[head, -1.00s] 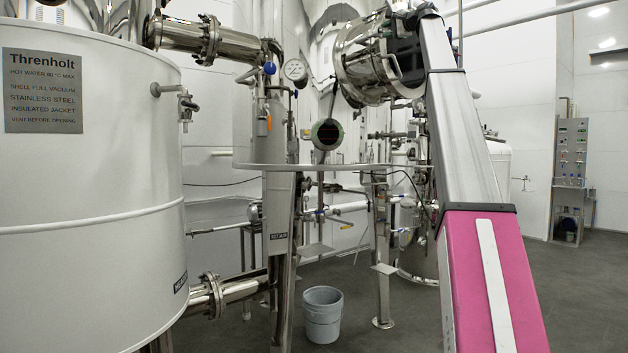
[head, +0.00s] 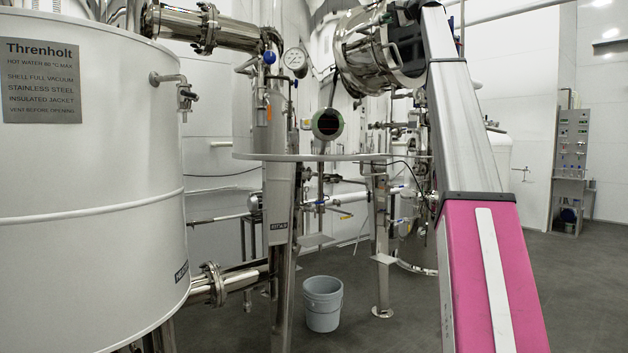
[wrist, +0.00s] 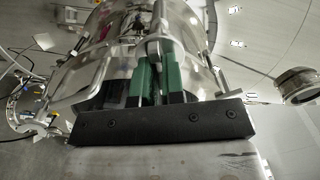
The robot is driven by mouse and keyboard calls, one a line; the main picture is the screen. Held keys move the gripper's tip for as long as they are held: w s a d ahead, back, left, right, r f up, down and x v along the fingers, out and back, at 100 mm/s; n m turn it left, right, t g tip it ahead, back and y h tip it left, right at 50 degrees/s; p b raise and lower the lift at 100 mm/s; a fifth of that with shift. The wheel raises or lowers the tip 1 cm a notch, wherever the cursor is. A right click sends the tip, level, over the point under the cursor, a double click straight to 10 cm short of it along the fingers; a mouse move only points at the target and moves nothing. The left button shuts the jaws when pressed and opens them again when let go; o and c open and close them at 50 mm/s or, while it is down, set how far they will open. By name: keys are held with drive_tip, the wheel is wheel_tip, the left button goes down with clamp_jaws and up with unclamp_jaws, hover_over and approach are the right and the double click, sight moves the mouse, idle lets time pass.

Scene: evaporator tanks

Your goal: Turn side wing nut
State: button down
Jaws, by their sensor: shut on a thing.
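In the wrist view my gripper (wrist: 158,75) shows as two green fingers on a black mount. They are shut on a grey metal piece, which I take to be the side wing nut (wrist: 155,47), at the side of a shiny steel vessel (wrist: 95,75). The fingers hide part of the nut, so its exact turn cannot be told. In the head view the steel vessel head (head: 362,55) stands at the upper middle, with my arm reaching up beside it. My gripper is not clearly visible there.
A large white tank (head: 90,150) fills the left. Steel pipes (head: 205,30), a round gauge (head: 295,60) and a vessel leg (head: 380,250) stand in the middle. A grey bucket (head: 322,305) is on the floor. Floor at right is open.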

drive_tip(key=shift+n, duration=1.1)
drive_tip(key=shift+n, duration=1.2)
drive_tip(key=shift+f+n, duration=0.1)
drive_tip(key=shift+n, duration=1)
